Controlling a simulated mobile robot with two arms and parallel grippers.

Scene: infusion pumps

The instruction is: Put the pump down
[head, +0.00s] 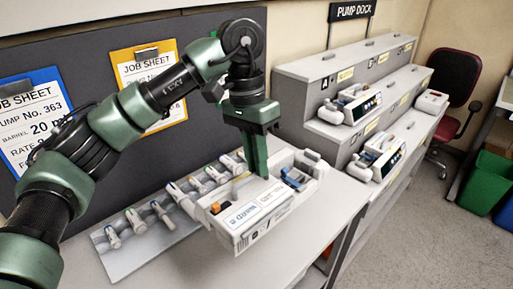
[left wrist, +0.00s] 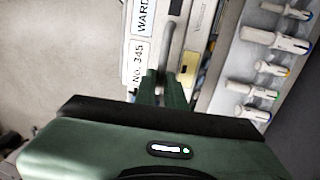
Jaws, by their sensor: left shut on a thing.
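A white pump (head: 270,212) with a ward label on its side is under my left gripper (head: 259,172), at the front of the near table in the head view. In the left wrist view the pump (left wrist: 142,62) shows labels reading "WARD" and "No. 345". My left gripper (left wrist: 163,85) is shut on the pump at a grey bar, probably its handle. I cannot tell whether the pump's underside touches the table. Two other pumps, one on the upper step (head: 357,105) and one on the lower step (head: 378,157), stand at the dock (head: 300,85). My right gripper is not in view.
A rack (head: 125,257) with several syringes lies left of the pump. Job sheets hang on the dark panel; the blue-framed one (head: 30,115) reads "PUMP No. 363". A "PUMP DOCK" sign (head: 353,10) stands over the dock. A chair (head: 455,75) and green bin (head: 490,177) are right.

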